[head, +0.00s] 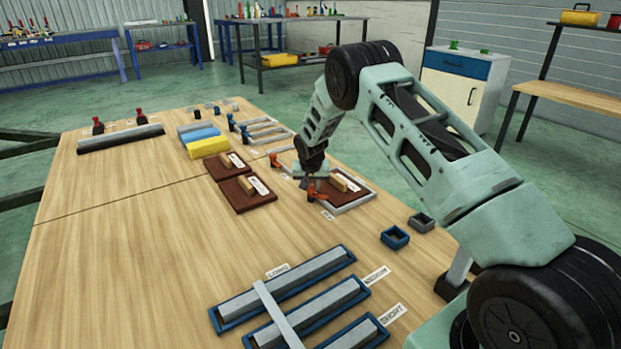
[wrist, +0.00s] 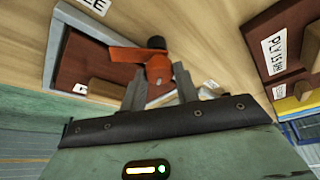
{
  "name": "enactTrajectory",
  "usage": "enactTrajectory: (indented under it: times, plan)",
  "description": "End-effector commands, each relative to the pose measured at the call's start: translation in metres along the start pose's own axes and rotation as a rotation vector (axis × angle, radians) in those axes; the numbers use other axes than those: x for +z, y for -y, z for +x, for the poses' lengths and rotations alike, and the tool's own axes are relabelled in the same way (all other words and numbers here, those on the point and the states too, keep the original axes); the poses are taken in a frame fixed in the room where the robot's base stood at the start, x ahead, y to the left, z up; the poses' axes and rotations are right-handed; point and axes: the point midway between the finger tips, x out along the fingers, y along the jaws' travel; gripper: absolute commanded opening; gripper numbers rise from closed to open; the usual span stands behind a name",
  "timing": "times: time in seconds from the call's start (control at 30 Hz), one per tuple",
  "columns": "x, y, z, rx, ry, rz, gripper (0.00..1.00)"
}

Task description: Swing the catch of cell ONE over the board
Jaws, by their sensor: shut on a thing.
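My gripper (head: 309,184) is at the front cell on the table, its fingers (wrist: 160,88) shut on the orange catch (wrist: 158,68). In the head view the catch (head: 313,192) shows just below the fingers. Its arm points left in the wrist view and overlaps the edge of the brown board (wrist: 78,62); contact cannot be told. The board, with a wooden grip block (head: 345,182), lies in the grey frame (wrist: 52,40). A label ending in E (wrist: 95,4) stands beside the cell. The fingers hide part of the catch.
A second orange catch (head: 275,160) stands at the cell behind. Two brown labelled boards (head: 248,194) lie to the left, near yellow, blue and grey blocks (head: 208,147). Blue trays with grey bars (head: 285,290) lie in front.

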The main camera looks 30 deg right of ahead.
Motion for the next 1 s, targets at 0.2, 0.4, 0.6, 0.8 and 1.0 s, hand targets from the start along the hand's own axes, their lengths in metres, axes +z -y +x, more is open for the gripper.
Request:
enactTrajectory:
  times: [0.2, 0.4, 0.6, 0.8, 1.0]
  plan:
    - [-0.0023, -0.0033, -0.0041, -0.078, 0.002, -0.184, 0.08]
    - [-0.0026, -0.0046, -0.0029, -0.152, 0.001, -0.358, 0.08]
    - [-0.0027, -0.0053, -0.0012, -0.224, 0.0, -0.532, 0.08]
    - [-0.0027, -0.0058, 0.0005, -0.288, 0.0, -0.686, 0.08]
    - [-0.003, -0.0057, 0.0013, -0.336, -0.001, -0.807, 0.08]
